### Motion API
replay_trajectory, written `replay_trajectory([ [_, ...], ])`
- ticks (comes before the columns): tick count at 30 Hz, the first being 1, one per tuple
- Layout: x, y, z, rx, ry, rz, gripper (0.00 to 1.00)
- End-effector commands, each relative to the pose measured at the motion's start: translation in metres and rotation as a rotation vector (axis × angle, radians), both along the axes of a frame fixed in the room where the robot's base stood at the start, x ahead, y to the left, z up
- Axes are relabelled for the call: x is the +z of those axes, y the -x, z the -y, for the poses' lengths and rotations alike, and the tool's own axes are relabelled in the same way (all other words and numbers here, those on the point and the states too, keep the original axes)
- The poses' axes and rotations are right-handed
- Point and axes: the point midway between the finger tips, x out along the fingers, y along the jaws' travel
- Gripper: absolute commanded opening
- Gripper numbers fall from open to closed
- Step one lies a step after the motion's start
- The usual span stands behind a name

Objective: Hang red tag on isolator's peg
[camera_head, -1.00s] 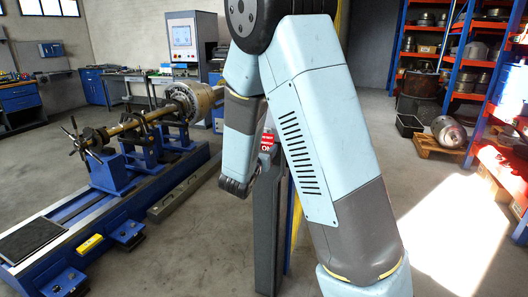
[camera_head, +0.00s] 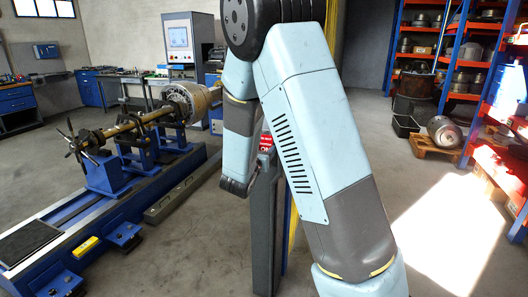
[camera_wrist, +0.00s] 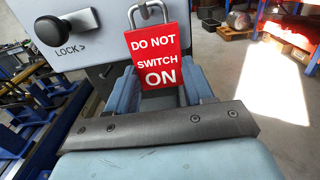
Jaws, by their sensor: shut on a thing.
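The red tag (camera_wrist: 156,57) reads "DO NOT SWITCH ON" and hangs from a metal loop (camera_wrist: 150,13) at the top of the wrist view. My gripper (camera_wrist: 160,90) is shut on the tag, with a blue finger on each side of its lower part. The grey isolator box (camera_wrist: 108,20) is close behind, with a black knob (camera_wrist: 66,31) and the word "LOCK". I cannot make out the peg, nor whether the loop is around it. In the head view, part of the red tag (camera_head: 266,142) shows beside my arm, which hides the rest.
A grey post (camera_head: 264,228) stands below the tag. The blue balancing machine (camera_head: 110,200) with its rotor (camera_head: 187,101) is at the left. Shelves (camera_head: 465,75) and a pallet (camera_head: 434,149) are at the right. Open floor lies between.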

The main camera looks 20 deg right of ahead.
Motion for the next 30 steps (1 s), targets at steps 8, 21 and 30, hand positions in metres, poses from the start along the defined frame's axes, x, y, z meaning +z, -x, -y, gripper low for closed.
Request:
replay_trajectory([
  [8, -0.0005, 0.0002, 0.0000, 0.000, 0.000, -0.001, 0.15],
  [21, -0.0003, 0.0002, 0.0002, 0.000, -0.001, -0.001, 0.82],
  [30, -0.0007, 0.0063, -0.0047, 0.001, 0.000, -0.002, 0.82],
])
